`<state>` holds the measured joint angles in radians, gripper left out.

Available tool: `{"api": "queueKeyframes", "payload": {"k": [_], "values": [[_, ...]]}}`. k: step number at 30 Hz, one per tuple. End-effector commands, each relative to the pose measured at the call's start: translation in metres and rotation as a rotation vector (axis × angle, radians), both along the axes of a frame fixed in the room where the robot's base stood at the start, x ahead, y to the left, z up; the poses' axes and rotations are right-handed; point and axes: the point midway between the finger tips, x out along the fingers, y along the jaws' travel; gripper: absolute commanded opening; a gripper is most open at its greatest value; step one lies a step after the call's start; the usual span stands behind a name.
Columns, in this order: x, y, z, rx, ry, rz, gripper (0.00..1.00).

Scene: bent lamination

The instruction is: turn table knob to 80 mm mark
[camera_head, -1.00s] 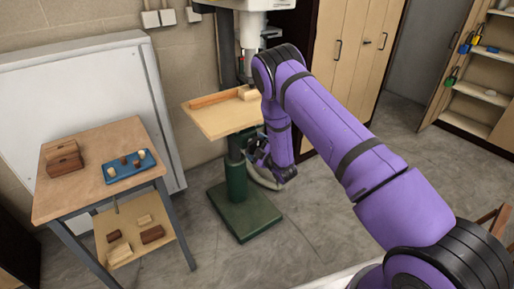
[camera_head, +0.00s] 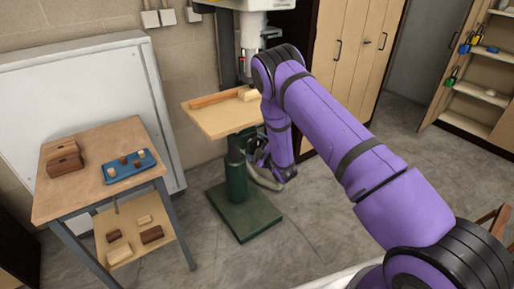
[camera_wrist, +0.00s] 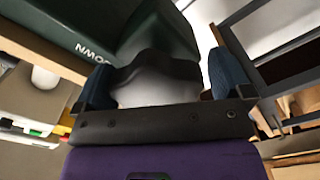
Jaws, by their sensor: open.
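The drill press table (camera_head: 225,118) is a pale wooden board on a green column (camera_head: 236,178). My gripper (camera_head: 260,158) is beside the column, below the table's right side, partly hidden by my arm. In the wrist view, my open gripper (camera_wrist: 163,80) has its two dark blue fingers apart on either side of a dark, lobed shape with a pale grey face (camera_wrist: 158,88). This looks like the table knob, but I cannot tell for sure, nor whether the fingers touch it. The 80 mm mark is not readable in either view.
A green body with white lettering (camera_wrist: 110,30) is close above the gripper in the wrist view. A wooden side table (camera_head: 105,140) with a blue tray (camera_head: 128,168) stands left. A wooden strip and block (camera_head: 247,94) lie on the press table. The floor in front is clear.

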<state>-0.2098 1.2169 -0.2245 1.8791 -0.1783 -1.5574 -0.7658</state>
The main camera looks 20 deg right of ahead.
Motion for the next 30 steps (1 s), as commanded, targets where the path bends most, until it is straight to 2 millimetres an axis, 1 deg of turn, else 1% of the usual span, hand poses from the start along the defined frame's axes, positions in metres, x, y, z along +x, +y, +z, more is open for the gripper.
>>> {"api": "queueKeyframes", "payload": {"k": [1, 7, 11, 14, 21, 24, 27, 30], "values": [[-0.006, 0.006, -0.008, 0.001, 0.018, 0.010, 1.00], [-0.006, 0.006, -0.008, 0.000, 0.018, 0.010, 1.00], [-0.012, 0.003, -0.008, 0.000, 0.018, 0.009, 1.00], [-0.025, -0.002, -0.007, 0.001, 0.020, 0.009, 1.00], [-0.067, -0.018, -0.006, 0.001, 0.016, 0.005, 1.00], [-0.082, -0.024, -0.004, 0.000, 0.012, 0.004, 1.00], [-0.093, -0.029, -0.003, 0.000, 0.008, 0.003, 1.00], [-0.100, -0.031, -0.002, 0.000, 0.006, 0.003, 1.00]]}}
